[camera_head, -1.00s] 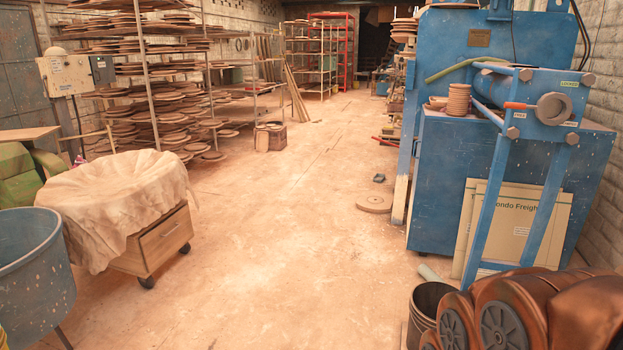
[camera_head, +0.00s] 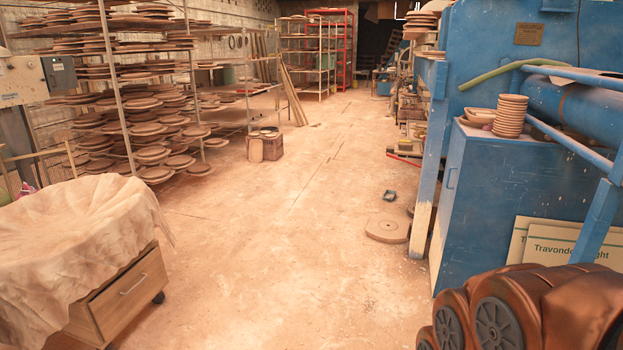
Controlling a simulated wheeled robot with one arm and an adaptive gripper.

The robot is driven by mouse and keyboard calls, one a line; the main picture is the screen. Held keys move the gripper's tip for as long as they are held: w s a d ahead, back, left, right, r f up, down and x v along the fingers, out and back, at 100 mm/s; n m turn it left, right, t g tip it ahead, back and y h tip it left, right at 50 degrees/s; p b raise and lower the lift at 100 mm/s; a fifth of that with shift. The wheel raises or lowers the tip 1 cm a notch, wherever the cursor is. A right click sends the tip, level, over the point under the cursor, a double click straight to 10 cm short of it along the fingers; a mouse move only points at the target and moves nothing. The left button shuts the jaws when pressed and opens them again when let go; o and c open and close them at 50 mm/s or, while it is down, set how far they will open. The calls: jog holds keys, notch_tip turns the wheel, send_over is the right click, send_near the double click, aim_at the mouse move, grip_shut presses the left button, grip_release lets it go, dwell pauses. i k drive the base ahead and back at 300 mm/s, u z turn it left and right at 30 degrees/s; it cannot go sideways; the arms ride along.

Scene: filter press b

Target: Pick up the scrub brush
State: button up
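I cannot make out a scrub brush for sure in the head view. A small dark object (camera_head: 390,196) lies on the floor right of the middle, behind a round disc; it is too small to tell what it is. My folded arm shows at the bottom right corner. My gripper is not in view.
Open dusty floor runs down the middle. A cloth-draped wooden cart (camera_head: 128,292) stands at the left, and racks of round plates (camera_head: 146,98) behind it. A blue machine (camera_head: 497,190) with stacked bowls (camera_head: 510,115) fills the right. A round disc (camera_head: 387,228) lies near its foot.

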aim_at(403, 147)
jog(key=i, duration=3.4)
jog(key=z, duration=2.9)
jog(key=i, duration=1)
jog(key=u, duration=2.2)
